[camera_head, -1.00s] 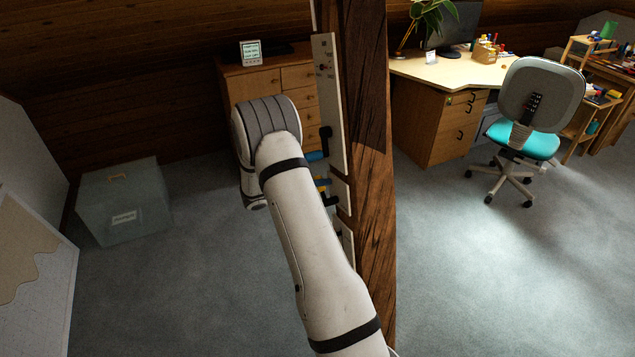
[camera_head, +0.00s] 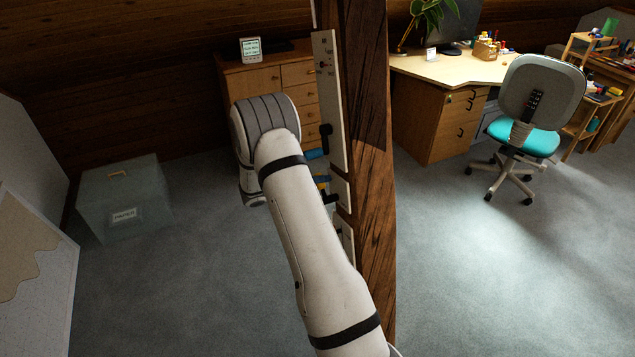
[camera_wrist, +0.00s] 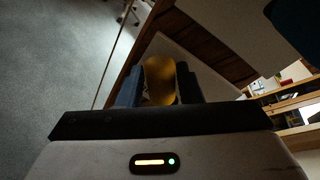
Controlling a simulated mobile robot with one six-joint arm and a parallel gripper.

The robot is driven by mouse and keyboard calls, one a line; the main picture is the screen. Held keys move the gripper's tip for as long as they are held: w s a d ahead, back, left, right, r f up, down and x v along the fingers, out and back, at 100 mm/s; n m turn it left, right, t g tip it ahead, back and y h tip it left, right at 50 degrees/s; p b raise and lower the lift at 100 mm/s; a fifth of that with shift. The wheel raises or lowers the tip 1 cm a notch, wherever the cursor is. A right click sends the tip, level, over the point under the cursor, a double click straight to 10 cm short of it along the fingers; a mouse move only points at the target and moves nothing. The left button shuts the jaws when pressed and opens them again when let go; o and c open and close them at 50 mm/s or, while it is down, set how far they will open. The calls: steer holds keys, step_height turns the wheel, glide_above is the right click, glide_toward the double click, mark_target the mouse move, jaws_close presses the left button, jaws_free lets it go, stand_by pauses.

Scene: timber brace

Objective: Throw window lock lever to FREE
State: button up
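A tall pale panel (camera_head: 328,75) is fixed along the left side of a timber post (camera_head: 368,150). Black lever parts (camera_head: 326,132) stick out from it, with blue and yellow pieces just below, partly hidden behind my arm. In the wrist view, a rounded yellow handle (camera_wrist: 160,78) lies between the two blue fingers of my gripper (camera_wrist: 160,88). The fingers are on either side of it; I cannot tell whether both touch it. Most of my gripper is hidden in the head view. The panel's markings are too small to read.
A wooden drawer cabinet (camera_head: 262,82) stands behind my arm, with a small display (camera_head: 250,48) on top. A grey box (camera_head: 125,195) sits on the carpet at left. A desk (camera_head: 440,68) and swivel chair (camera_head: 540,95) are at right. The carpet between is clear.

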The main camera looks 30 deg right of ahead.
steer(key=b+v, duration=0.2)
steer(key=v, duration=0.5)
steer(key=shift+a, duration=0.25)
steer(key=s+a+r+m+g+y, duration=0.1)
steer(key=s+a+r+m+y, duration=0.1)
steer(key=s+r+m+y, duration=0.35)
steer(key=s+a+r+m+g+y, duration=0.1)
steer(key=s+a+r+m+y, duration=0.15)
steer(key=s+r+m, duration=0.6)
steer(key=s+a+r+m+t+y, duration=0.2)
steer(key=s+a+m+y, duration=0.1)
steer(key=s+a+m, duration=0.2)
steer(key=s+a+r+m+t+y, duration=0.2)
steer(key=s+a+m, duration=0.4)
steer(key=s+m, duration=0.3)
steer(key=s+t+y, duration=0.1)
steer(key=s+y, duration=0.1)
steer(key=s, duration=0.1)
steer(key=shift+a+m, duration=0.2)
steer(key=shift+m, duration=0.2)
